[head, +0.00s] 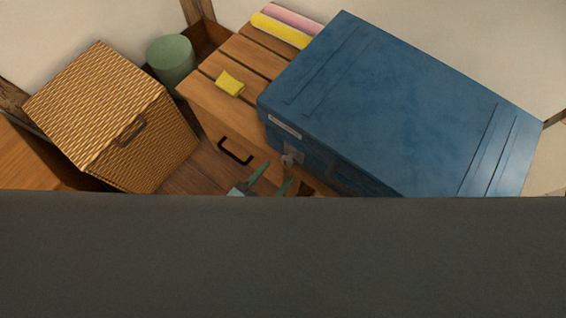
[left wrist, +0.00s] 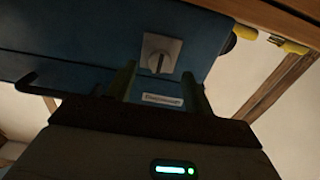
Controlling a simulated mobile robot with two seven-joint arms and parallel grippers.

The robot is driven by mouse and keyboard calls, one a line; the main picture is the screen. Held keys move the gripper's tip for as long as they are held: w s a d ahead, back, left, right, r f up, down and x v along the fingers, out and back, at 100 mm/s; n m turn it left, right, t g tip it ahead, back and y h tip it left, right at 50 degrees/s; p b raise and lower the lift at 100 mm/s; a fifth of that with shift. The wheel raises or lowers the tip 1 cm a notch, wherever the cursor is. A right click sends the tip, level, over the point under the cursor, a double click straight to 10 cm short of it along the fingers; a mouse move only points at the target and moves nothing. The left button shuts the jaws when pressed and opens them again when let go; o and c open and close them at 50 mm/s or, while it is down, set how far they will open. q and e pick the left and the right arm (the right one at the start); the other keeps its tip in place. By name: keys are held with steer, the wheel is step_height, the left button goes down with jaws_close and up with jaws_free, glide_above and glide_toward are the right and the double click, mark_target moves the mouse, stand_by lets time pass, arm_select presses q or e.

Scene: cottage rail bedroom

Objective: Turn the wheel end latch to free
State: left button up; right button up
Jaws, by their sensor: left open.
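A blue suitcase (head: 400,100) lies on a wooden slatted bench. On its side is a light square latch plate with a turning knob (head: 292,158), close to a white label (head: 284,126). In the left wrist view the latch (left wrist: 160,54) faces me, its knob bar roughly upright in the picture. My left gripper (head: 271,179) is open and empty just below the latch in the head view. In the left wrist view its green fingers (left wrist: 158,70) point toward the latch, one on each side, apart from the knob. My right gripper is not in view.
The wooden bench (head: 202,93) has a dark drawer handle (head: 235,151) and carries a yellow sponge (head: 230,83) and pink and yellow rolls (head: 283,27). A wicker hamper (head: 100,105) and green cylinder (head: 171,60) stand left. A dark grey surface hides the head view's lower part.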

mark_target(285, 163)
arm_select(q)
steer(key=shift+x, duration=1.95)
steer(key=shift+c, duration=0.3)
steer(key=c, duration=0.9)
